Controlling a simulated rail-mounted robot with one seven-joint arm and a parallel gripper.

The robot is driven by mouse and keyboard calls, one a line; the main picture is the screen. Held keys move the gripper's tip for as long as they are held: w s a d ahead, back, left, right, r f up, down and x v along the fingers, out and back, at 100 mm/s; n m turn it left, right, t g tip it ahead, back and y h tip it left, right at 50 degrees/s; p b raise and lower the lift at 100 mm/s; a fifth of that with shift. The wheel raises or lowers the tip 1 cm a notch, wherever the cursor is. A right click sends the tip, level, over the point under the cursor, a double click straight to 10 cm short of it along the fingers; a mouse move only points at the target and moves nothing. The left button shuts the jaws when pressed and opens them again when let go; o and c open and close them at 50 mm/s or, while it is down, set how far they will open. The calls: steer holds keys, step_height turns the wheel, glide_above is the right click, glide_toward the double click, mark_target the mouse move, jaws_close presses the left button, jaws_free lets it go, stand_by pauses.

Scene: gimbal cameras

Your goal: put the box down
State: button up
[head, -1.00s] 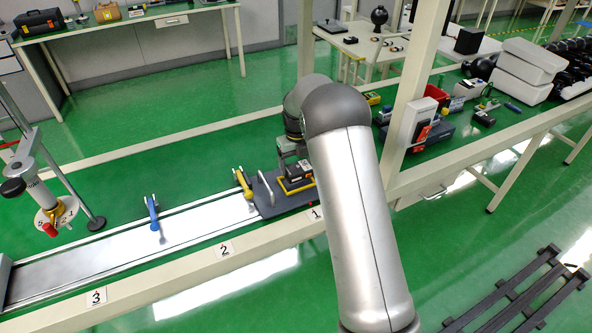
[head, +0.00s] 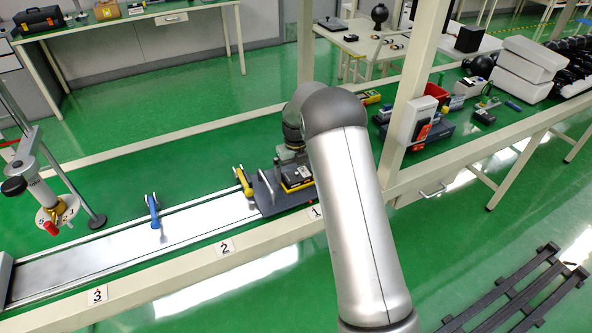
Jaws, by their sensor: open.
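The box (head: 297,175), a small dark case with a yellow lower edge, rests on the dark plate (head: 268,208) at the right end of the metal rail, near label 1. My gripper (head: 288,157) is just above and behind the box. Its jaws are open, and its fingertips are small and partly hidden. My own forearm covers the right side of the plate. I cannot tell whether the fingers still touch the box.
The rail (head: 130,250) runs left, with a blue clamp (head: 153,212) and a yellow clamp (head: 243,182) along it. A pale handle stands on the plate. A post (head: 412,80) rises to the right. A stand with a round dial (head: 57,213) is at the left.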

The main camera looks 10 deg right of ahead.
mark_target(296, 173)
step_height(296, 173, up, 12)
steer(key=b, duration=0.1)
steer(key=s+r+n, duration=0.5)
steer(key=s+n, duration=0.3)
steer(key=s, duration=0.1)
steer(key=s+f+n, duration=0.2)
steer(key=s+n, duration=2.3)
steer(key=s, duration=0.6)
steer(key=shift+a, duration=0.35)
steer(key=shift+s, duration=0.1)
